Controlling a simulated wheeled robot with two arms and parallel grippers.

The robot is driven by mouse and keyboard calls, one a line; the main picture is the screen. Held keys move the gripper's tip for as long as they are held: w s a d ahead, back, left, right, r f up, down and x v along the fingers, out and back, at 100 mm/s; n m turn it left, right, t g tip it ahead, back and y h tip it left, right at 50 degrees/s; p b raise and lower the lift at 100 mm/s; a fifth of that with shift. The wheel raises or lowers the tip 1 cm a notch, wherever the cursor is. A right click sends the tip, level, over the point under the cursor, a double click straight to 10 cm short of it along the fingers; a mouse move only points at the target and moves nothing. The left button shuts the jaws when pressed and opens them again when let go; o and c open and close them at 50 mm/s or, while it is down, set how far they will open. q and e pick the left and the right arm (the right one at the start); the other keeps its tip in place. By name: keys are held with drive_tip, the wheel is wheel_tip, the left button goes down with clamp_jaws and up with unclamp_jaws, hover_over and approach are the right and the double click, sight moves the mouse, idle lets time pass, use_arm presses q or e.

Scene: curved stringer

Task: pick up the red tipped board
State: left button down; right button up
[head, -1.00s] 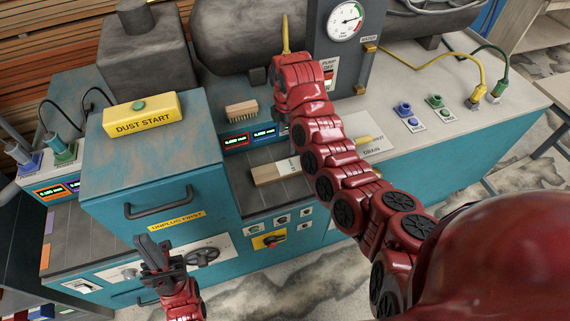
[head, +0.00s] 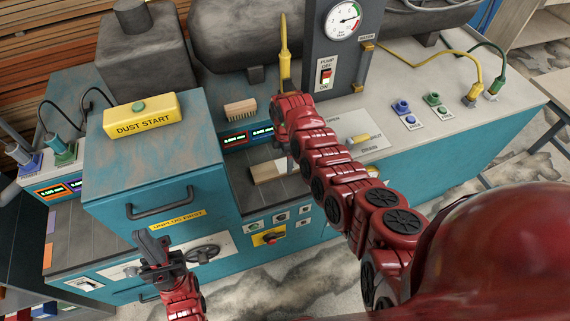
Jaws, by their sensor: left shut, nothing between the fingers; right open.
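A pale wooden board (head: 265,172) lies on the dark slatted top of the low middle section. My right arm crosses in front of its right part, and no red tip shows. My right gripper (head: 281,137) is mostly hidden under its own wrist, above and behind the board; only a dark bit shows. It is open, and I cannot see whether it touches anything. My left gripper (head: 150,246) is shut and empty, in front of the teal cabinet near the handwheel, well left of the board.
A wood-backed brush (head: 241,109) lies behind the board, above red and blue displays (head: 248,136). A teal cabinet (head: 160,170) with a yellow dust start box (head: 141,115) rises to the left. A gauge panel (head: 342,50) and yellow-handled tool (head: 284,45) stand behind.

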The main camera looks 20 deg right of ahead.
sight(285, 166)
drive_tip(key=shift+f, duration=1.4)
drive_tip(key=c, duration=1.4)
drive_tip(key=shift+o, duration=0.2)
drive_tip(key=shift+r, duration=0.1)
